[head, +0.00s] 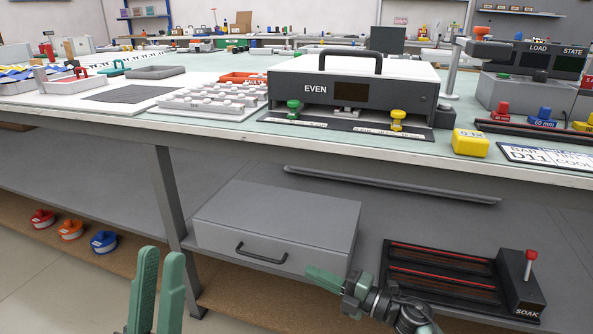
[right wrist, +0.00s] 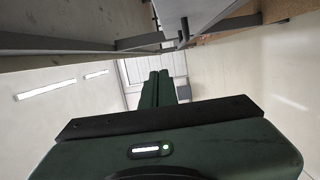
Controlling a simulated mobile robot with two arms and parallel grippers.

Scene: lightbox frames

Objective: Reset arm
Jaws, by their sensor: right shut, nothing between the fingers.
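My left gripper (head: 161,254) stands upright at the bottom left of the head view. Its two green fingers are apart, with a narrow gap and nothing between them. My right gripper (head: 312,272) reaches in from the bottom, its green tip pointing left in front of the grey drawer box (head: 275,225). In the right wrist view its fingers (right wrist: 160,74) lie together, empty. Whether the right gripper touches the box cannot be told.
The workbench (head: 215,131) spans the view and holds the EVEN machine (head: 300,103). On the lower shelf (head: 385,225) stands the SOAK rack (head: 440,268), right of my right gripper. Coloured round items (head: 70,230) lie at the left. Open floor (head: 50,300) shows at bottom left.

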